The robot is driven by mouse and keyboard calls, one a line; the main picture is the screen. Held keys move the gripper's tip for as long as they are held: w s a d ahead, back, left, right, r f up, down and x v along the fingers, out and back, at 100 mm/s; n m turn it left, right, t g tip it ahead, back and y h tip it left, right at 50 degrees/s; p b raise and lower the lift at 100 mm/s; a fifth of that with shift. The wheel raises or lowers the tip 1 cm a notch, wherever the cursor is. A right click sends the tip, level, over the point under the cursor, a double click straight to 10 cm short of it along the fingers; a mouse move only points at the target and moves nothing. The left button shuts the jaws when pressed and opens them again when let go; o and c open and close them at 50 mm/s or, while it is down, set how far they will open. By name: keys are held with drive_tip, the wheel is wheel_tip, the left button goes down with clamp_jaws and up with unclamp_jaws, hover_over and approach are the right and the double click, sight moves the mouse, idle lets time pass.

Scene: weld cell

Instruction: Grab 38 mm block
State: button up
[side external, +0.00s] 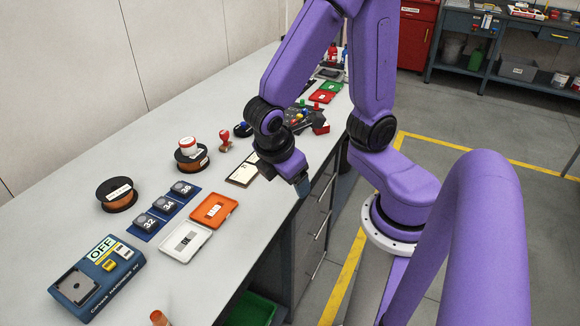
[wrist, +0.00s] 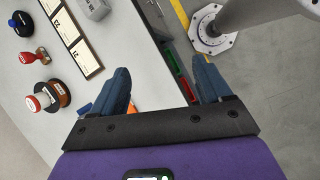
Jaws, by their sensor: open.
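An orange tray (side external: 214,210) and a white tray (side external: 186,241) lie right of the blocks. A blue OFF box (side external: 97,278), wire spools (side external: 117,195) and a red stamp (side external: 225,141) stand around. A framed card (side external: 243,172) lies near my gripper.

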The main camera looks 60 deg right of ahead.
drive_tip(key=w+d+f+n+h, duration=0.1)
drive_tip(key=w+f+h, duration=0.1)
drive_tip(key=w+h, duration=0.1)
drive_tip(key=w+d+f+n+h, duration=0.1)
drive_tip(key=w+f+n+h, duration=0.1)
drive_tip(key=w+f, duration=0.1)
drive_tip(key=w+d+f+n+h, duration=0.1)
drive_tip(key=w+f+h, duration=0.1)
drive_tip(key=w+h, duration=0.1)
drive_tip(key=shift+w+d+f+n+h, duration=0.2)
drive_tip(key=shift+w+d+n+h, duration=0.1)
drive_tip(key=shift+w+d, duration=0.05)
drive_tip(key=x, duration=1.2)
drive_tip(key=shift+w+d, duration=0.1)
drive_tip(key=shift+d, duration=0.1)
drive_tip(key=shift+s+x, duration=0.15)
drive_tip(key=shift+x, duration=1.15)
drive_tip(key=shift+s+x, duration=0.15)
drive_tip(key=shift+x, duration=1.15)
drive_tip(key=c, duration=1.2)
drive_tip(key=shift+r, duration=0.1)
